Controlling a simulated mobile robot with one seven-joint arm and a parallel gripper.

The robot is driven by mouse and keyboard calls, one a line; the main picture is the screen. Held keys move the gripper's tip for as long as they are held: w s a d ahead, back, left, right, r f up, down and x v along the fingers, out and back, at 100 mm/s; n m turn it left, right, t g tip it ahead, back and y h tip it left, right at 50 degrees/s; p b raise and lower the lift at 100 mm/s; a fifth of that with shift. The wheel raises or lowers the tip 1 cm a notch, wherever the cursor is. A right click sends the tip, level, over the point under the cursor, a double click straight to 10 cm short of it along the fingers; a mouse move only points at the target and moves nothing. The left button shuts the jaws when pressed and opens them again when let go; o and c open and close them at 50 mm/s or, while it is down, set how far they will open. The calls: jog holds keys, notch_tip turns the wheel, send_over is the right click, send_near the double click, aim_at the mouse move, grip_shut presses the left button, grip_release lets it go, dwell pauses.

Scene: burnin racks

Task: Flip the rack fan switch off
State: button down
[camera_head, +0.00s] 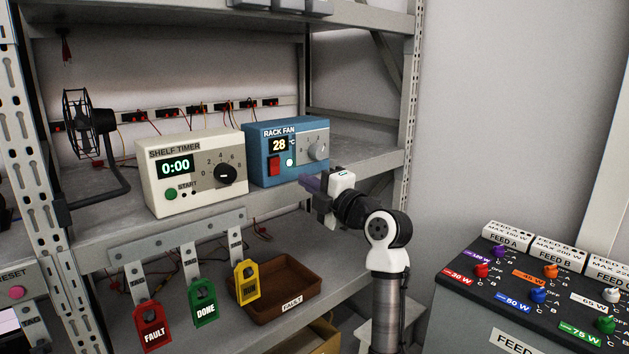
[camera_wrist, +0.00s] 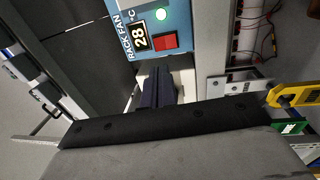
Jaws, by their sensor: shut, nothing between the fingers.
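The blue rack fan box (camera_head: 262,174) sits on the middle shelf, right of the cream shelf timer. Its display reads 28 °C. My gripper (camera_head: 311,183) is shut and empty, in front of the box's lower right. In the wrist view, the red switch (camera_wrist: 164,42) and lamp (camera_wrist: 161,14) show just beyond my closed fingers (camera_wrist: 158,80), which appear apart from the switch.
The cream shelf timer (camera_head: 196,190) reads 0:00. Red, green and yellow tags (camera_head: 247,284) hang below the shelf edge. A brown fault tray (camera_head: 290,289) is on the lower shelf. A black fan (camera_head: 92,122) stands left. The feed panel (camera_head: 535,285) is at right.

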aim_at(275, 162)
jog(key=p+x, duration=0.3)
jog(key=x, duration=0.5)
jog(key=shift+w+r, duration=0.1)
jog(key=shift+r, duration=0.1)
jog(key=shift+w+a+f, duration=0.1)
jog(key=shift+w+a, duration=0.3)
jog(key=shift+w, duration=0.1)
jog(key=shift+w+a+r+g, duration=0.15)
jog(key=shift+r+g, duration=0.1)
jog(key=shift+g, duration=0.05)
jog(key=shift+f, duration=0.1)
